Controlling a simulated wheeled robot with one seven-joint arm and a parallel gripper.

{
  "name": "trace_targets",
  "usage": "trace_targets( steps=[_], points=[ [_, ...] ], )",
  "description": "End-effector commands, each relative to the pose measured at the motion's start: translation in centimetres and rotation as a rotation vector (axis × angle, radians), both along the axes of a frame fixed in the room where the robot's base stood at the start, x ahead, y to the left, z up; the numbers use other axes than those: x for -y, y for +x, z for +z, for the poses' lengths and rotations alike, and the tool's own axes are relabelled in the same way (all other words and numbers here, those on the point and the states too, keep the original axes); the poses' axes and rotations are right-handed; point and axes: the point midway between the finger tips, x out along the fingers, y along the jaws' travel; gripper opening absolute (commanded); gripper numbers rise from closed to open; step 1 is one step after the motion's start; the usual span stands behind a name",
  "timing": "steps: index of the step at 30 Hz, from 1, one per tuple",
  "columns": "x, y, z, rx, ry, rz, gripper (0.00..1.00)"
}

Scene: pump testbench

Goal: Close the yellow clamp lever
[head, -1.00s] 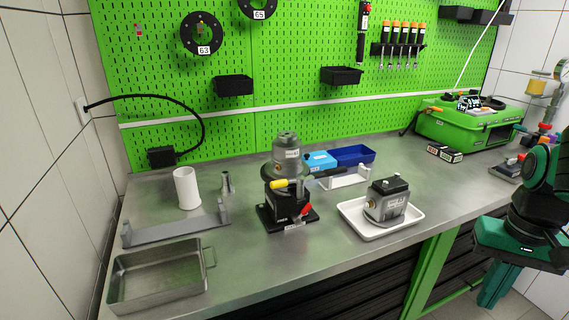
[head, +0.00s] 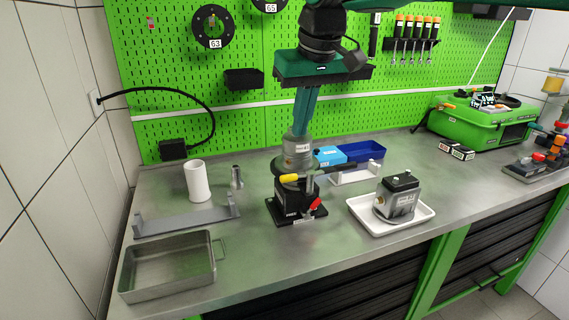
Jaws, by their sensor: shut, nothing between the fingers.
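The clamp lever with the yellow grip (head: 289,178) is on the black clamp fixture (head: 292,209) in the middle of the bench. It sticks out to the left, roughly level. A grey cylindrical pump part (head: 298,152) stands upright in the fixture. A red handle (head: 315,204) is at the fixture's lower right. My gripper (head: 300,130) points down from above, its teal fingers shut and empty. In the picture the fingertips meet the top of the grey part; I cannot tell whether they touch it or are behind it.
A white tray (head: 361,218) with a grey pump (head: 397,198) is to the right. Blue bins (head: 358,151) and a white bracket (head: 373,175) are behind. To the left are a white cylinder (head: 199,181), a grey rack (head: 185,220) and a metal tray (head: 165,285).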

Motion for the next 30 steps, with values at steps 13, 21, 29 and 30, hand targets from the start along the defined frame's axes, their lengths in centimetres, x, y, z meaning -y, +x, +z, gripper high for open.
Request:
trace_targets(
  steps=[13, 21, 29, 30],
  points=[
    [-3.2, 0.0, 1.2, 0.014, 0.015, 0.057, 0.00],
    [-3.4, 0.6, -0.7, 0.012, 0.013, 0.056, 0.00],
    [-4.0, 2.1, -5.1, 0.011, 0.013, 0.056, 0.00],
    [-4.1, 2.3, -5.7, 0.011, 0.013, 0.056, 0.00]
  ],
)
